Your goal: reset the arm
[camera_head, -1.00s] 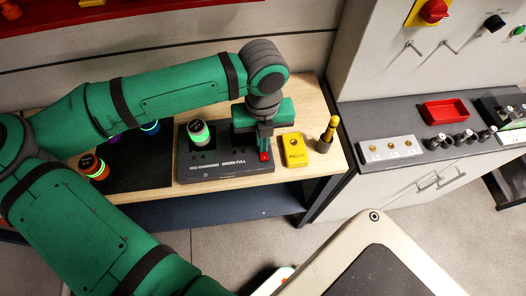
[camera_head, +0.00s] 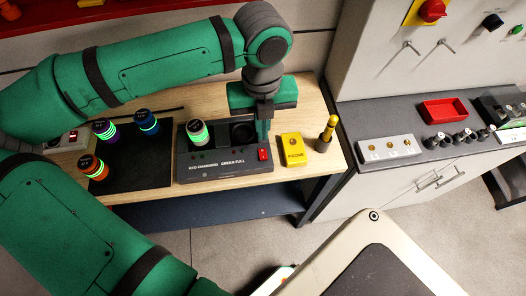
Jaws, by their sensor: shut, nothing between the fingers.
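My gripper (camera_head: 264,138) points down over the right part of the dark charging station (camera_head: 225,172). Its fingers are shut and empty, just behind the red switch (camera_head: 263,155). I cannot tell whether the fingertips touch the station. My green arm spans the left and top of the view and hides part of the wooden bench (camera_head: 300,95).
A white canister (camera_head: 197,132) stands in the station beside an empty round socket. Orange (camera_head: 93,167), purple (camera_head: 104,129) and blue (camera_head: 147,122) canisters stand on a black mat (camera_head: 140,180). A yellow box (camera_head: 292,149) and yellow-handled tool (camera_head: 327,133) are right of my gripper.

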